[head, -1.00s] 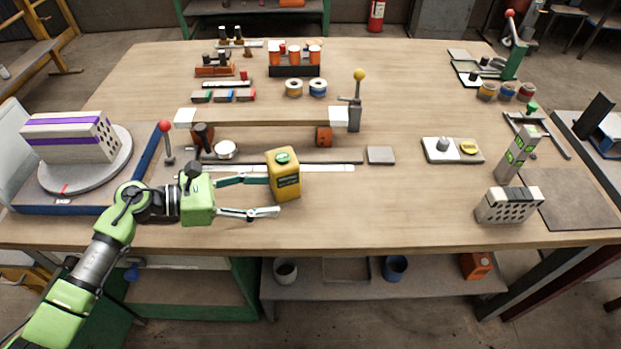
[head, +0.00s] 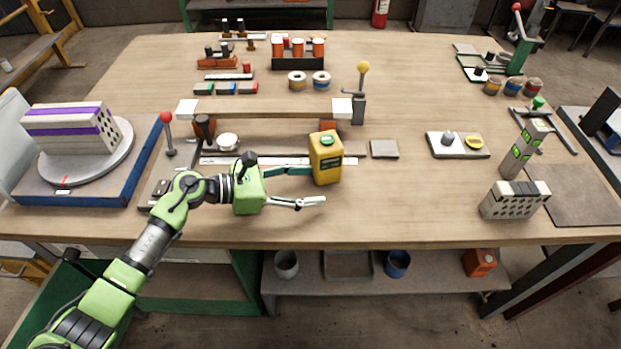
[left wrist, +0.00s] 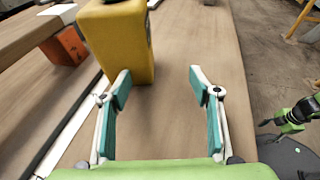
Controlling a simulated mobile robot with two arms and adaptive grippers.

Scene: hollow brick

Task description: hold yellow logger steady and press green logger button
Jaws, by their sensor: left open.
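The yellow logger (head: 326,160) stands upright on the table, with a green button (head: 327,141) on its top. My left gripper (head: 316,188) is open just above the table, at the logger's left and near side. In the left wrist view, the logger (left wrist: 120,40) is ahead and to the left of the open fingers (left wrist: 160,76). The left finger's tip overlaps its lower edge; I cannot tell whether they touch. Nothing is between the fingers. Green and black parts, seemingly my right arm (left wrist: 293,117), show small at the right edge of the left wrist view.
A grey plate (head: 384,149) and a switch panel (head: 458,145) lie to the right. A hollow brick (head: 515,200) stands further right. The table's front middle is clear.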

